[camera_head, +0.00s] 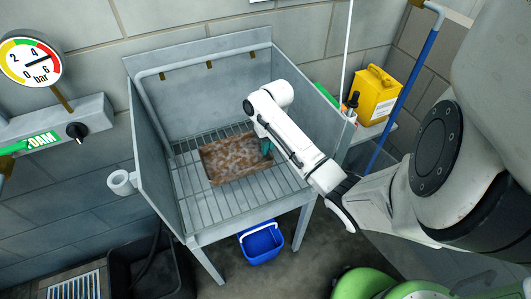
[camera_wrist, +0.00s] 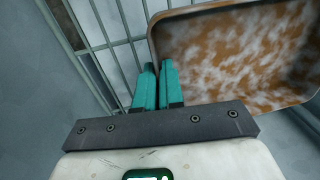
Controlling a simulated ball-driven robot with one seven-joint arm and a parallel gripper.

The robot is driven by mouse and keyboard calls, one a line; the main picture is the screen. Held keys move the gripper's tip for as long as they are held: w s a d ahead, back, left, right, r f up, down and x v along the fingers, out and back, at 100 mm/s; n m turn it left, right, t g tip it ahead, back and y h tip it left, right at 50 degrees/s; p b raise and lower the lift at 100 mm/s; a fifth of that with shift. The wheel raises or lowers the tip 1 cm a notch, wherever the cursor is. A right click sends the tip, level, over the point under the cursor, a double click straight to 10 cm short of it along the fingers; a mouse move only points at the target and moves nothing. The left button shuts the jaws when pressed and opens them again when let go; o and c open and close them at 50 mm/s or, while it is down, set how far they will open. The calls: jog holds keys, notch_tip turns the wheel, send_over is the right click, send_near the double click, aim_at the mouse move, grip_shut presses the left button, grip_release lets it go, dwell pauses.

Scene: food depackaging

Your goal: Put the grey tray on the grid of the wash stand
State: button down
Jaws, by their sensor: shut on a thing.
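The grey tray (camera_head: 226,163) is covered in brown and whitish soiling and lies over the grid (camera_head: 200,202) of the wash stand (camera_head: 186,108). I cannot tell whether it rests on the bars or hangs just above them. My gripper (camera_head: 266,146) is at the tray's right side. In the wrist view my gripper's teal fingers (camera_wrist: 157,82) are close together at the near left rim of the tray (camera_wrist: 235,50), shut on it. Grid bars (camera_wrist: 105,22) show beside the tray in the wrist view. The fingertips' contact on the rim is partly hidden.
The stand has raised walls at the back and sides, with a pipe (camera_head: 205,62) inside. A blue bucket (camera_head: 262,243) is under its front. A yellow canister (camera_head: 376,96) and a blue pole (camera_head: 405,82) are right of it. Grid around the tray is bare.

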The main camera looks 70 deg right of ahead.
jog(key=shift+f, duration=1.55)
jog(key=c, duration=1.3)
grip_release()
jog(key=shift+f, duration=0.15)
jog(key=shift+o, duration=0.2)
